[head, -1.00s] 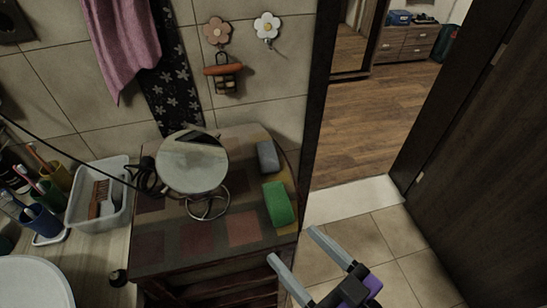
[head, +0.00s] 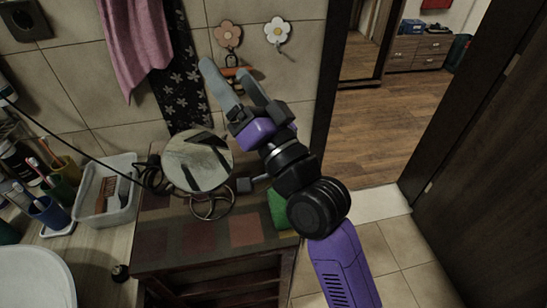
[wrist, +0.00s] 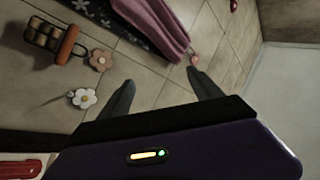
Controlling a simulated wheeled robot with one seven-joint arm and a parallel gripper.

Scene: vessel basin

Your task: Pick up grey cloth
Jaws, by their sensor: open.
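A dark grey-black cloth with pale flowers (head: 178,85) hangs on the tiled wall, beside and partly behind a pink cloth (head: 137,45). It is the nearest match to a grey cloth; no plain grey one shows. In the wrist view the patterned cloth (wrist: 95,10) is at the top edge, next to the pink cloth (wrist: 155,22). My gripper (head: 228,72) is raised above the cabinet, to the right of the patterned cloth in the head view. Its fingers are apart and empty. The wrist view shows the fingers (wrist: 160,78) spread with wall tiles between them.
The cabinet (head: 170,245) carries a round mirror (head: 190,160) and a green sponge (head: 278,212), partly hidden by my arm. A flower hook (head: 228,33) and a white flower hook (head: 277,30) are on the wall. A brush lies in a bin (head: 128,205). Floor is open at right.

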